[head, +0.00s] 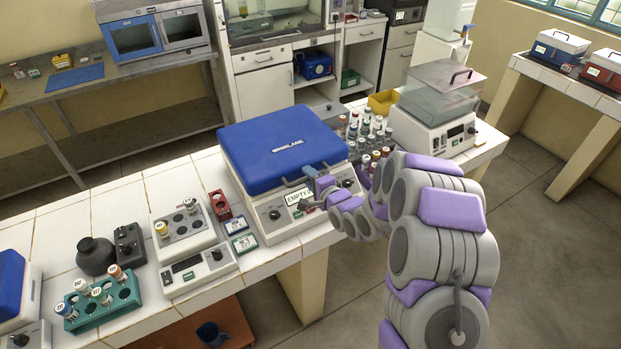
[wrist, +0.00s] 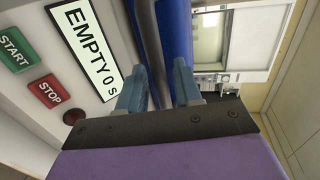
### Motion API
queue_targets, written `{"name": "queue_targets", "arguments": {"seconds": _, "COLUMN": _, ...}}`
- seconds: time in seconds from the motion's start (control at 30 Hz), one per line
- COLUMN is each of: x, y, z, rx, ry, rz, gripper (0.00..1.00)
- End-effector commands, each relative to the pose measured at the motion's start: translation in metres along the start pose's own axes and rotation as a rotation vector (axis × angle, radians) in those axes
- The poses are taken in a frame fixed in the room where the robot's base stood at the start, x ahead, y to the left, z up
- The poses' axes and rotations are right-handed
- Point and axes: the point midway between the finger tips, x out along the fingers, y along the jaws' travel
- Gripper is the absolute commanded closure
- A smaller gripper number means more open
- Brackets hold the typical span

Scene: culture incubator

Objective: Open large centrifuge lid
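The large centrifuge (head: 283,214) stands on the tiled bench with its blue lid (head: 281,150), marked WHIRLAND, down over the white body. A grey-blue handle (head: 297,182) sticks out at the lid's front edge. My gripper (head: 316,180) is at the front right of this edge, by the handle. In the wrist view my gripper's two fingers (wrist: 159,88) are apart, with the grey bar and blue lid edge (wrist: 176,38) running up from between them. I cannot tell whether they touch it. The display (wrist: 88,46) reads EMPTY, beside green START and red STOP buttons.
Racks of capped tubes (head: 368,135) stand right of the centrifuge, close to my arm. A balance with a clear cover (head: 440,92) is further right.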

Motion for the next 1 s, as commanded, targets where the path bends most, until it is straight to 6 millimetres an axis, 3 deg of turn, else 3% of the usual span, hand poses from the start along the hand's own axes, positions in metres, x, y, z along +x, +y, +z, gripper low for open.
{"name": "queue_targets", "arguments": {"seconds": 0.07, "x": -0.0001, "y": 0.0, "z": -0.0001, "rx": 0.0, "ry": 0.0, "rz": 0.0, "gripper": 0.66}}
{"name": "queue_targets", "arguments": {"seconds": 0.43, "x": -0.0001, "y": 0.0005, "z": -0.0002, "rx": 0.0, "ry": 0.0, "rz": 0.001, "gripper": 1.0}}
{"name": "queue_targets", "arguments": {"seconds": 1.0, "x": -0.0009, "y": -0.0021, "z": 0.0, "rx": 0.001, "ry": 0.0, "rz": 0.013, "gripper": 1.0}}
